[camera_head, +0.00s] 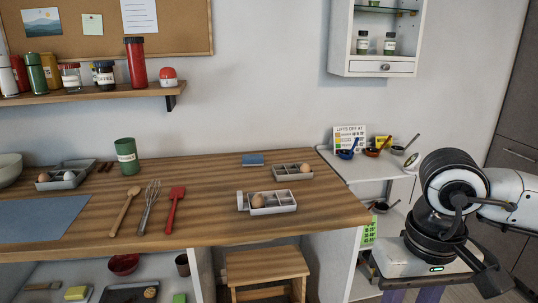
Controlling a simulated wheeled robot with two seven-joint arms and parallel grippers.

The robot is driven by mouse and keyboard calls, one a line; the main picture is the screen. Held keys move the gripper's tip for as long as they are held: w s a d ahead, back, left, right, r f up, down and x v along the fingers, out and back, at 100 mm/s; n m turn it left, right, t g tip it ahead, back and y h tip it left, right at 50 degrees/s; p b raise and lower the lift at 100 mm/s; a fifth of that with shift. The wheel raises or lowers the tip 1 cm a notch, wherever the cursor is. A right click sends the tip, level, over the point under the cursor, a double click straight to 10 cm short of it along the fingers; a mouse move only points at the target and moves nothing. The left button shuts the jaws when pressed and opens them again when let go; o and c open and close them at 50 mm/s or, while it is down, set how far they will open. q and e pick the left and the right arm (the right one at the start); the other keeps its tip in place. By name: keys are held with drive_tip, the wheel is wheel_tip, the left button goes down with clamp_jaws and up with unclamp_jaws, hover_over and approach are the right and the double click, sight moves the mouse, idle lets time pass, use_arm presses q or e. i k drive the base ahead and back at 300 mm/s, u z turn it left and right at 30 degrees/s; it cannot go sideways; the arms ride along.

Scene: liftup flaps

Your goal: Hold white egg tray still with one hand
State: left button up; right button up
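A white egg tray (272,209) with compartments sits on the wooden counter, right of centre and near the front edge. A brown egg (258,200) is in its left part, and a pale egg-like shape (240,201) shows at its left end. A second, greyer tray (292,177) stands behind it, and a third tray (62,185) with eggs is at the far left. My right arm comes in at the right edge, well away from the trays. The dark end of it (490,276) is at the lower right; its fingers cannot be made out clearly. My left gripper is not in view.
A wooden spoon (125,211), whisk (149,206) and red spatula (174,209) lie left of the white tray. A green canister (127,156) stands behind them. A blue mat (42,219) covers the left. A stool (266,272) stands below.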

sight(266, 198)
drive_tip(key=i, duration=1.05)
